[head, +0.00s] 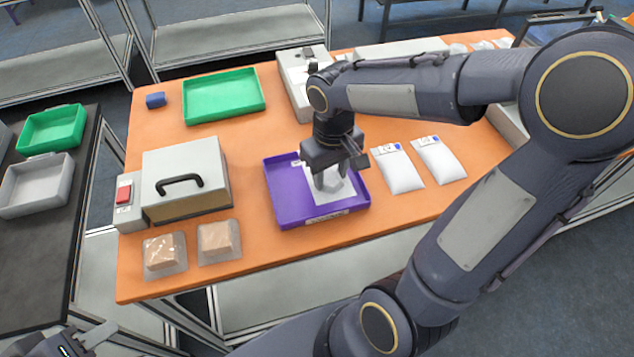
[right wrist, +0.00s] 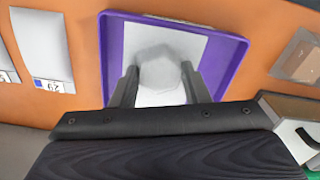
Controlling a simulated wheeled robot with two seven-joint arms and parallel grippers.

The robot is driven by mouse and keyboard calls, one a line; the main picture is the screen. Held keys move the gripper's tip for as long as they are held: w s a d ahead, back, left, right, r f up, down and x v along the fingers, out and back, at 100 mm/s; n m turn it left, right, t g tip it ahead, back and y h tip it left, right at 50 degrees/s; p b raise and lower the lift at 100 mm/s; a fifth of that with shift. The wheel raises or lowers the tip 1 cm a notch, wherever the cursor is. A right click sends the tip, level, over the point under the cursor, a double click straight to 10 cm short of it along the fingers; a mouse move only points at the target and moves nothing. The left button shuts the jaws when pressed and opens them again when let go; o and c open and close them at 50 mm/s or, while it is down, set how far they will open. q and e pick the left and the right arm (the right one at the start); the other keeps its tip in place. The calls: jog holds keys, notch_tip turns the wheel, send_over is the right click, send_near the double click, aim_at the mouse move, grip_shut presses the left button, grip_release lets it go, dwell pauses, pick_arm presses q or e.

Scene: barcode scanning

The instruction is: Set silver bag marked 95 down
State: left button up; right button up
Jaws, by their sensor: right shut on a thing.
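My right gripper (head: 331,179) points down over the purple tray (head: 284,214) and is shut on a pale silver bag (head: 343,186). In the right wrist view, a grey bulge (right wrist: 160,70) sits between the two fingers, with a flat white area (right wrist: 186,42) around it. The bag is inside the tray's outline; I cannot tell whether it touches the tray floor. No 95 mark is readable on it. My left gripper (head: 88,338) shows only partly at the bottom left, and its opening is unclear.
Two white labelled bags (head: 398,168) (head: 438,160) lie right of the purple tray. A grey box with a black handle (head: 187,172) and two brown packets (head: 165,254) (head: 218,241) stand at left. A green tray (head: 223,96) and small blue object (head: 155,100) are at the back.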

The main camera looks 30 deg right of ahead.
jog(key=w+f, duration=0.1)
jog(key=w+a+f, duration=0.1)
jog(key=f, duration=0.1)
jog(key=shift+w+a+f, duration=0.2)
jog(key=shift+w, duration=0.05)
jog(key=shift+f, duration=1.55)
jog(key=shift+f, duration=0.15)
jog(key=o, duration=1)
